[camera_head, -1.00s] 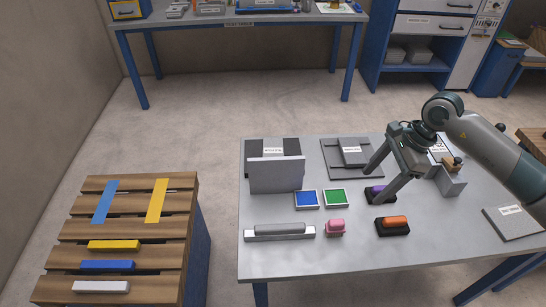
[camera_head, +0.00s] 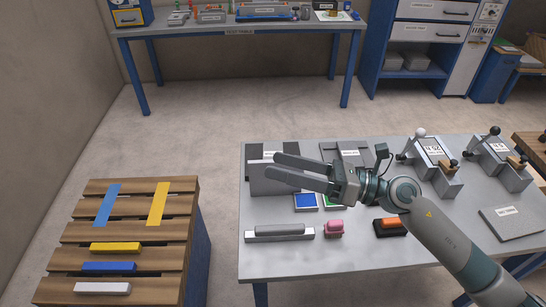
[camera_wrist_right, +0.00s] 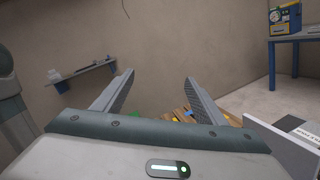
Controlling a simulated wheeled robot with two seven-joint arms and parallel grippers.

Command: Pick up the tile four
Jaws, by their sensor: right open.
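An upright grey plate (camera_head: 262,186) stands at the left of the metal table, partly hidden by my right gripper. My right gripper (camera_head: 272,165) is open and empty, its fingers pointing left across that plate's upper part in the head view; contact cannot be told. A flat labelled grey slab (camera_head: 513,222) lies at the table's right. My left gripper is not in view.
A wooden pallet stand (camera_head: 125,235) with coloured bars stands left, with floor between.

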